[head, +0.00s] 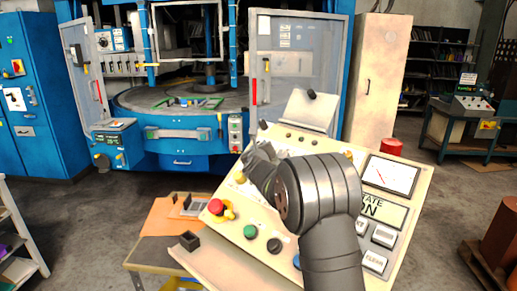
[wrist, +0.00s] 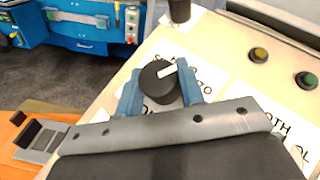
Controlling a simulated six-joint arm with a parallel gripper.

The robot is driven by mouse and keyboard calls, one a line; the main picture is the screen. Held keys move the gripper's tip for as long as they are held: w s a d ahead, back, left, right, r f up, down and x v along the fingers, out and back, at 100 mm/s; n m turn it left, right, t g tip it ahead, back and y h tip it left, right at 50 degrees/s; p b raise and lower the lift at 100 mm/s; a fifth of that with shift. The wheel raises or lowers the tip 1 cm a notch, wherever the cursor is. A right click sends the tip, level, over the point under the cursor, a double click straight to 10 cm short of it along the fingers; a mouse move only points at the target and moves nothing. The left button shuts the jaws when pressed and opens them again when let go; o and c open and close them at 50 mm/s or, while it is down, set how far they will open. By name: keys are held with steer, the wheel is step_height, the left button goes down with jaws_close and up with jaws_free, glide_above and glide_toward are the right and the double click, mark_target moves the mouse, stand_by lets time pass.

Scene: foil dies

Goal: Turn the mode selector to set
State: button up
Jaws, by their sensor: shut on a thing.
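The mode selector (wrist: 152,88) is a round black knob with a white pointer bar, on a white label plate of the cream console (head: 205,262). Other lettering is partly covered, so I cannot read every position. My gripper (wrist: 160,90) has its blue fingers on both sides of the knob and is shut on it. In the head view my gripper (head: 252,155) is over the console's upper left part, and my wrist hides the knob.
A blue machine (head: 180,145) is behind.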

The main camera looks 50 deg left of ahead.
steer(key=shift+r+n+g, duration=0.15)
steer(key=shift+n+g, duration=0.45)
steer(key=o, duration=1)
steer(key=v, duration=1.7)
steer(key=shift+d+f, duration=0.25)
steer(key=shift+d, duration=0.1)
steer(key=shift+a, duration=0.1)
